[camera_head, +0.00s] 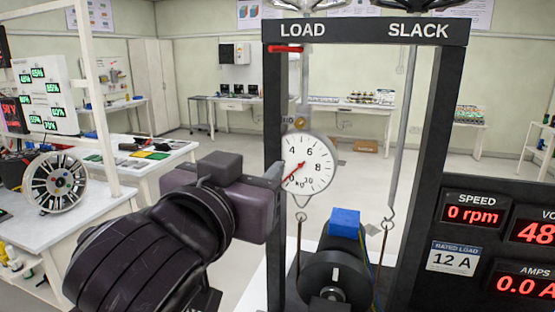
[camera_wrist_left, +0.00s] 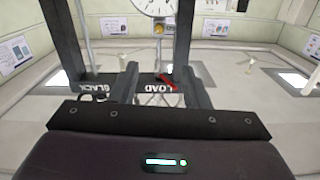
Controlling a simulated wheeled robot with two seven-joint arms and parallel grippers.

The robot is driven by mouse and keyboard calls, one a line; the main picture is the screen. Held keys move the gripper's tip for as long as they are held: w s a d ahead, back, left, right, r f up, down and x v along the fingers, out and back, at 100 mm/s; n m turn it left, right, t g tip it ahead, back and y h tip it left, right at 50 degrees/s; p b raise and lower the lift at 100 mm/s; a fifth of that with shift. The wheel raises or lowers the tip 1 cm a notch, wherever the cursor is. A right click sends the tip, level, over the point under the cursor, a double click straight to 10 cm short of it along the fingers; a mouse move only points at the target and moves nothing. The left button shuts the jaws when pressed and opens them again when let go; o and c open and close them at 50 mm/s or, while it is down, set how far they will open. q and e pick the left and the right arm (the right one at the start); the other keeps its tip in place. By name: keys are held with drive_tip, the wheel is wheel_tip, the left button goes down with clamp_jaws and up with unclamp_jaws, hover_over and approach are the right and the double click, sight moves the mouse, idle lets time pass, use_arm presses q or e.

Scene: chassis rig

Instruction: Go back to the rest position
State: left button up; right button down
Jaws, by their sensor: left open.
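My left arm comes in from the lower left in the head view. My left gripper (camera_head: 274,170) is beside the left post of the dark rig frame (camera_head: 275,110), near the round dial gauge (camera_head: 307,163). In the left wrist view the gripper (camera_wrist_left: 160,82) shows two dark fingers apart with nothing held between them. The rig's lettered beam and part of the dial (camera_wrist_left: 155,5) show upside down beyond them. I cannot tell whether the gripper touches the post. My right gripper is not in view.
A blue block (camera_head: 344,222) sits on a dark round motor (camera_head: 335,278) inside the frame, with hooks hanging on either side. A display panel (camera_head: 490,250) stands at right. A white bench (camera_head: 75,215) carrying a spoked wheel (camera_head: 55,182) stands at left.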

use_arm(q)
drive_tip(key=w+a+f+n+g+y, duration=0.1)
drive_tip(key=a+f+g+y, duration=0.2)
drive_tip(key=f, duration=1)
drive_tip(key=w+a+f+n+g, duration=0.1)
drive_tip(key=a+f+g, duration=0.3)
drive_tip(key=f, duration=0.8)
drive_tip(key=s+a+f+g+y, duration=0.1)
drive_tip(key=s+a+f+g, duration=0.2)
drive_tip(key=s+a+f, duration=0.55)
drive_tip(key=s+a+f+g+y, duration=0.1)
drive_tip(key=s+f+g, duration=0.35)
drive_tip(key=f, duration=0.85)
wheel_tip(320, 180, down, 26)
drive_tip(key=s, duration=0.2)
drive_tip(key=s+a+f+g, duration=0.1)
drive_tip(key=s+a+f, duration=0.2)
drive_tip(key=s+f, duration=1.8)
drive_tip(key=shift+s+f+y, duration=0.2)
drive_tip(key=shift+f+y, duration=0.1)
drive_tip(key=shift+f, duration=0.4)
